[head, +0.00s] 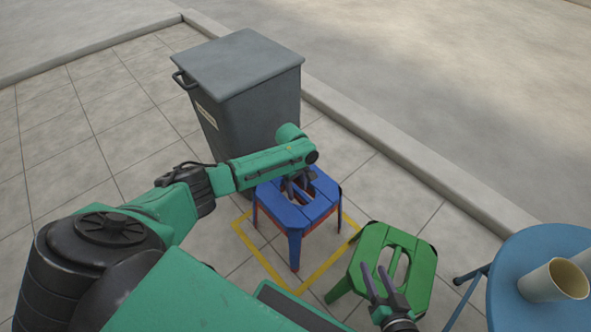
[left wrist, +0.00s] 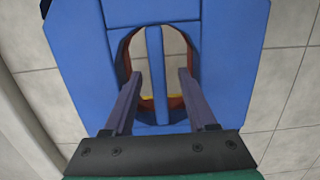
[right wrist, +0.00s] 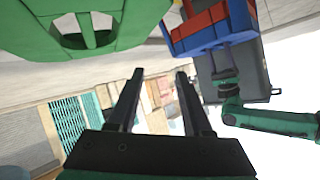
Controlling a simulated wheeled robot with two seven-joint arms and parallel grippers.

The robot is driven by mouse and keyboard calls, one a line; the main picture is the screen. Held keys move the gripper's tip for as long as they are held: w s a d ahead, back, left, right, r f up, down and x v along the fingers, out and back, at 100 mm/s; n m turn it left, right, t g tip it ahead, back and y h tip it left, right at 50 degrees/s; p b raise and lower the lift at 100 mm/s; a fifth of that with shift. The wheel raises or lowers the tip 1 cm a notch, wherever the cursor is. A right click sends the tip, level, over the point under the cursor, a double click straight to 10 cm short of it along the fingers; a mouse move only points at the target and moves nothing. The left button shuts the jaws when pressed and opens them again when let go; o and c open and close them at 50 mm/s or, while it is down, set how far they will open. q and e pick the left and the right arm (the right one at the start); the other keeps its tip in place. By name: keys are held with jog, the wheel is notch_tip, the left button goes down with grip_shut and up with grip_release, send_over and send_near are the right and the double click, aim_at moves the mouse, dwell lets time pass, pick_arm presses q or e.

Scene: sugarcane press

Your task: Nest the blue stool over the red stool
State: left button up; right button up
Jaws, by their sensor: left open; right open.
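The blue stool (head: 293,215) stands upright, with red parts of the red stool (right wrist: 200,20) showing close beneath its top in the right wrist view. The two look stacked; how fully they are seated is hidden. My left gripper (head: 298,184) is at the blue stool's top. In the left wrist view its open fingers (left wrist: 154,100) are on either side of the central bar, at the oval opening, apart from the bar. My right gripper (head: 376,282) is open and empty, above and in front of the green stool (head: 423,283).
A yellow floor outline (head: 262,262) surrounds the stacked stools. A grey bin (head: 250,90) stands close behind them. A round blue table (head: 510,265) with a cup (head: 540,284) is at the right. Tiled floor at the left is clear.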

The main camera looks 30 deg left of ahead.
pick_arm(q)
jog(key=r+p, duration=0.1)
jog(key=r, duration=0.2)
jog(key=r+p, duration=0.1)
jog(key=r, duration=0.1)
jog(key=shift+w+a+r+p, duration=0.1)
jog(key=shift+a+r+p, duration=0.15)
jog(key=shift+r+p, duration=0.05)
jog(key=r, duration=0.1)
jog(key=r+p, duration=0.1)
jog(key=r, duration=0.1)
jog(key=r+p, duration=0.1)
jog(key=r, duration=0.1)
jog(key=shift+w+a+r, duration=0.1)
jog(key=shift+a+r, duration=0.15)
jog(key=shift+a, duration=0.1)
pick_arm(e)
jog(key=s+d+r+g+h, duration=0.3)
jog(key=d+r+g+h, duration=0.1)
jog(key=d, duration=0.6)
jog(key=r+g, duration=0.1)
jog(key=g, duration=0.1)
jog(key=shift+d+r+n+g, duration=0.25)
jog(key=shift+r+n+g, duration=0.05)
jog(key=shift+g, duration=0.1)
jog(key=shift+h, duration=0.3)
